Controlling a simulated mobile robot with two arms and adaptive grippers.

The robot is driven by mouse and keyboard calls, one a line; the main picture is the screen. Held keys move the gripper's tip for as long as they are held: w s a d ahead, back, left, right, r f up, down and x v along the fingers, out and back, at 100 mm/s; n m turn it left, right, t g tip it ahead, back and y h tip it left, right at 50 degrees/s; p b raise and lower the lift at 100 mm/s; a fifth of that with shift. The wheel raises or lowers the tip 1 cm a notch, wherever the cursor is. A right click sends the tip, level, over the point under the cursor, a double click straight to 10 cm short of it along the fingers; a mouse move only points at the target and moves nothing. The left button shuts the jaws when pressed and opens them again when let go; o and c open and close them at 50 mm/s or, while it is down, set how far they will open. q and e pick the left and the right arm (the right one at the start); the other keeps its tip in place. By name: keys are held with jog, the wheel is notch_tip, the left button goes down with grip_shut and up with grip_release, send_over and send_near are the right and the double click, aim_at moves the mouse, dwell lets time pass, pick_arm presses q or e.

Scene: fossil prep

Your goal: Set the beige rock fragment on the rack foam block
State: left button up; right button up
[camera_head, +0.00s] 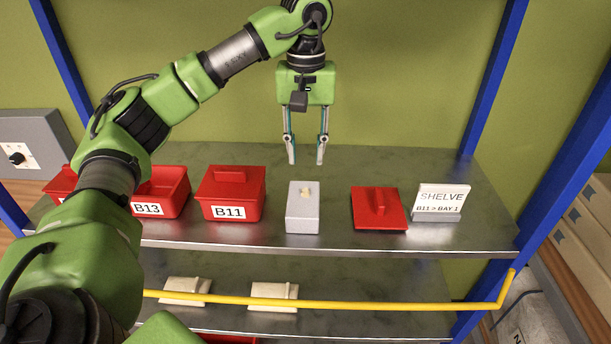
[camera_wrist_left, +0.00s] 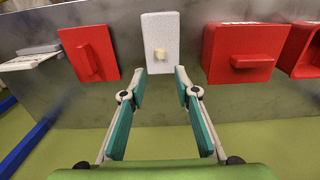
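The beige rock fragment (camera_head: 306,192) is small and rests on top of the white-grey foam block (camera_head: 302,215) on the rack's upper shelf. In the left wrist view the fragment (camera_wrist_left: 160,55) sits on the foam block (camera_wrist_left: 159,24), between and beyond my fingertips. My left gripper (camera_head: 306,160) is open and empty, pointing down above and behind the block, apart from the fragment. My right gripper shows in neither view.
A closed red bin marked B11 (camera_head: 231,196) and an open red bin marked B13 (camera_head: 164,190) stand left of the block. A red lid (camera_head: 379,208) and a SHELVE sign (camera_head: 442,200) are right. A yellow bar (camera_head: 380,306) crosses below the upper shelf (camera_head: 330,243).

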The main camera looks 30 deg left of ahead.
pick_arm(q)
notch_tip(320, 180, up, 4)
jog(key=shift+f, duration=0.2)
dwell(1.3)
